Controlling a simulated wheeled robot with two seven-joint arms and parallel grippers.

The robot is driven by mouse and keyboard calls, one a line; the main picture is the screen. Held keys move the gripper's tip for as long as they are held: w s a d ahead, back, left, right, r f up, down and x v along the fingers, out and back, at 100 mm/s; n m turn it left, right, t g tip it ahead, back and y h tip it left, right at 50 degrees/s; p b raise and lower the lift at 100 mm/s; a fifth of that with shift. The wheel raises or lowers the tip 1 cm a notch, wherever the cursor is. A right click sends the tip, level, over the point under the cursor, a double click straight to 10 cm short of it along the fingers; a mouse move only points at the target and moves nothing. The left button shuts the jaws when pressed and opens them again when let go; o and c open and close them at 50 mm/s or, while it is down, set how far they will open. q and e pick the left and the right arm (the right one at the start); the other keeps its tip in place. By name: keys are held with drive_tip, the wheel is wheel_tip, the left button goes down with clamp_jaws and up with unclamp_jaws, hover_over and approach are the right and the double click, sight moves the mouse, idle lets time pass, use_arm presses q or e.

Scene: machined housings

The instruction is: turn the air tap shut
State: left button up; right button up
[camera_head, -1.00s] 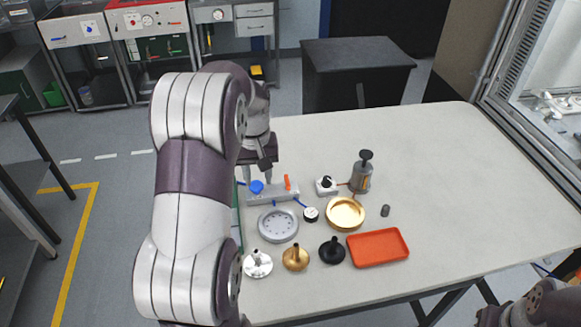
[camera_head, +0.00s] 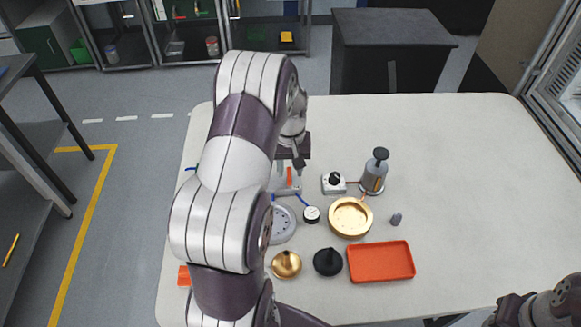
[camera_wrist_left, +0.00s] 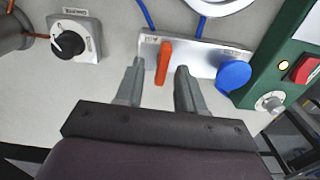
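A pale manifold plate (camera_wrist_left: 205,62) carries an orange lever (camera_wrist_left: 164,62) and a round blue knob (camera_wrist_left: 233,75); its small labels are not readable. In the head view the orange lever (camera_head: 290,176) shows just in front of my left gripper (camera_head: 298,160), while my arm hides the blue knob. In the left wrist view my left gripper (camera_wrist_left: 158,68) is open, its fingertips on either side of the orange lever with gaps showing. The lever stands roughly across the plate. My right arm shows at the lower right corner; its fingers cannot be made out.
Right of the manifold are a dial box (camera_head: 334,183), a grey cylinder with black knob (camera_head: 374,172), a gauge (camera_head: 311,214) and a brass ring (camera_head: 350,217). An orange tray (camera_head: 381,262) lies in front. A green box (camera_wrist_left: 290,50) stands beside the blue knob. The table's right side is clear.

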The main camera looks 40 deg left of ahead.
use_arm(q)
drive_tip(key=shift+f, duration=0.35)
drive_tip(key=shift+s, duration=0.3)
drive_tip(key=shift+w+f, duration=0.1)
clamp_jaws()
use_arm(e)
drive_tip(key=shift+s+r, duration=0.15)
drive_tip(key=shift+s, duration=0.05)
use_arm(q)
drive_tip(key=shift+m, duration=0.3)
use_arm(e)
drive_tip(key=shift+r, duration=0.1)
use_arm(q)
drive_tip(key=m, duration=0.3)
drive_tip(key=shift+m+p, duration=0.3)
drive_tip(key=shift+p, duration=0.1)
drive_tip(key=m, duration=0.4)
drive_tip(key=shift+m+p, duration=0.3)
drive_tip(key=m, duration=0.4)
drive_tip(key=shift+w, duration=0.1)
drive_tip(key=shift+m+p, duration=0.35)
drive_tip(key=shift+m, duration=1.85)
use_arm(e)
drive_tip(key=shift+r, duration=1)
use_arm(q)
drive_tip(key=shift+m, duration=0.3)
